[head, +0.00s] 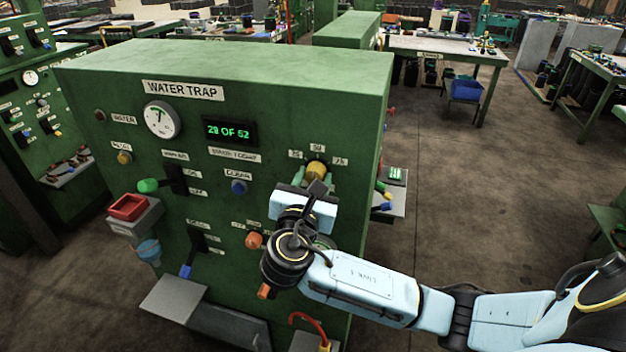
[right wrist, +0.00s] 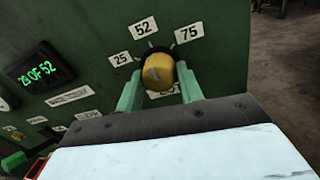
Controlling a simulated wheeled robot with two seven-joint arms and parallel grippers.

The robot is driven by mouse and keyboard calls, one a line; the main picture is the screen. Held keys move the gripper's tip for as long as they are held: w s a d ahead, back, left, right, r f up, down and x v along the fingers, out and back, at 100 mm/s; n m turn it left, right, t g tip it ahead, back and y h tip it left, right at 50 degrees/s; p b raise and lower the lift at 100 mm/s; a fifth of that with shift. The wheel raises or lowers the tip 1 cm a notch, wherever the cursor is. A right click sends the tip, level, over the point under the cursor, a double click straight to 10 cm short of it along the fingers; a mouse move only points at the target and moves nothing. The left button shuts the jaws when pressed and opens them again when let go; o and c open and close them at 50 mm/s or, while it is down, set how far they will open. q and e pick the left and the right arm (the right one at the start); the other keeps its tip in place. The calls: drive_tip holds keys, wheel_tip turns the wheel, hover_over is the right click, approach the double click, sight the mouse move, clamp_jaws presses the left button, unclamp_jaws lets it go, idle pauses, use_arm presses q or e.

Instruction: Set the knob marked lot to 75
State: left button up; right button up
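The yellow knob (right wrist: 158,72) sits on the green panel of the machine, with plates reading 25, 52 and 75 around its upper side. It also shows in the head view (head: 316,170). The plate below it is mostly hidden by my gripper. The knob seems to point up towards 52, but its mark is faint. The display (right wrist: 46,75) reads about 29 OF 52. My right gripper (right wrist: 160,80) has its two green fingers on either side of the knob, apart, with small gaps showing. In the head view my right gripper (head: 312,188) is just below the knob. My left gripper is out of view.
A red tray (head: 128,207) sticks out at left. Open floor lies to the right.

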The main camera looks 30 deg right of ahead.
drive_tip(key=c, duration=0.4)
drive_tip(key=shift+m, duration=0.9)
drive_tip(key=shift+f+m+h+b, duration=0.15)
drive_tip(key=shift+m+b, duration=0.35)
drive_tip(key=shift+m, duration=1.6)
drive_tip(key=shift+m+h+b, duration=0.25)
drive_tip(key=shift+m+b, duration=0.2)
drive_tip(key=shift+m, duration=1.65)
drive_tip(key=o, duration=1)
